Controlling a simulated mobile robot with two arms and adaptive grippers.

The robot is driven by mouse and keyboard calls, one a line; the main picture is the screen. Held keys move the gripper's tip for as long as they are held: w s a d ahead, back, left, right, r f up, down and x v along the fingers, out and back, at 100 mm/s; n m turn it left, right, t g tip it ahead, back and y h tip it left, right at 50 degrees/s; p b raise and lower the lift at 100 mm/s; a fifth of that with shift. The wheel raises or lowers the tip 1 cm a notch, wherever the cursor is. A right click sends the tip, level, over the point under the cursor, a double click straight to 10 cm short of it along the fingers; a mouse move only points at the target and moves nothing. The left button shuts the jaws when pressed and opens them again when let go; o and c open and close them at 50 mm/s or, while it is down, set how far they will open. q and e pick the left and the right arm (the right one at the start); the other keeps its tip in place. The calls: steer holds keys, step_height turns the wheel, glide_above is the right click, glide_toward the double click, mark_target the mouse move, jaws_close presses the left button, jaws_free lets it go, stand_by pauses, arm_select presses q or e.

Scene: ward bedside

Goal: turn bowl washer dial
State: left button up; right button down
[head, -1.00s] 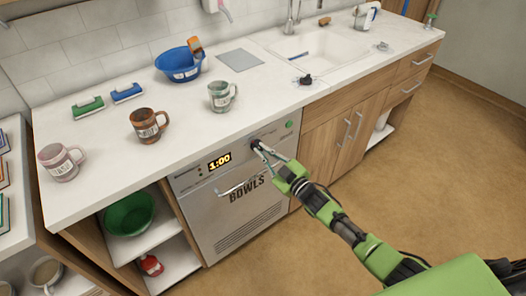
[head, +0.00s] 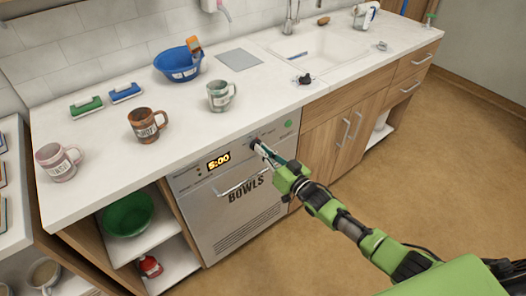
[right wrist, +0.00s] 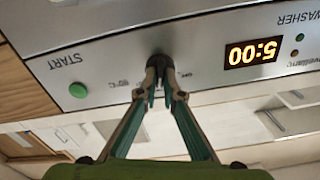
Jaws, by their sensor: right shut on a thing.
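The bowl washer (head: 232,205) is a silver front panel under the counter, marked BOWLS. Its display (head: 219,162) reads 5:00, and the same display shows upside down in the right wrist view (right wrist: 254,53). The dark round dial (right wrist: 158,62) is on the panel between the display and the green START button (right wrist: 78,90). My right gripper (head: 259,146) is at the dial, its two fingertips shut on it in the right wrist view (right wrist: 159,80). The fingers hide part of the dial. My left gripper is not in view.
On the counter (head: 95,190) stand several mugs, a blue bowl (head: 178,64) and two brushes. A sink (head: 318,55) is at the back right. A washer handle (head: 243,183) sticks out below the panel. The floor at right is open.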

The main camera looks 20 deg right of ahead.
steer(key=shift+f+m, duration=0.15)
steer(key=shift+m, duration=0.25)
steer(key=c, duration=2.2)
jaws_free()
steer(key=shift+s, duration=0.15)
steer(key=v, duration=1.1)
steer(key=shift+s+d, duration=0.15)
steer(key=shift+s, duration=0.25)
